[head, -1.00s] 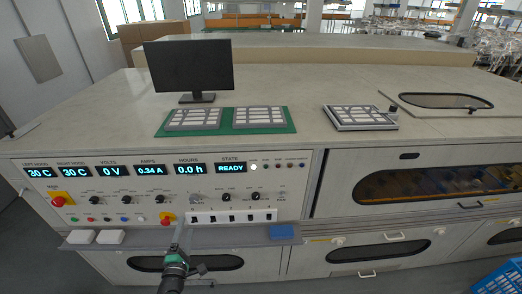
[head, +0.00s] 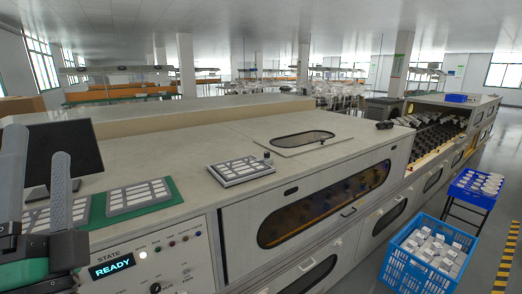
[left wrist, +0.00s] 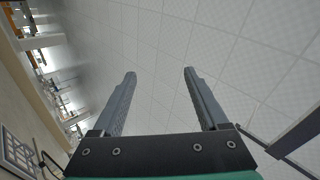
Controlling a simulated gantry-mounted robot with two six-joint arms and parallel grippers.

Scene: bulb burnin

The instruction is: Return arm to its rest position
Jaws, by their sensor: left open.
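My left gripper (left wrist: 160,95) is open and empty in the left wrist view, its two grey fingers apart and aimed at the tiled ceiling. In the head view the left gripper (head: 40,170) is raised at the left edge, in front of the black monitor (head: 62,150) and partly covering it. It is clear of the bench top. My right gripper is in neither view.
The long bench (head: 235,145) carries grey trays on a green mat (head: 165,200) and another grey tray (head: 240,171). The control panel reads READY (head: 111,267). A black-and-yellow strip (head: 505,255) marks the floor.

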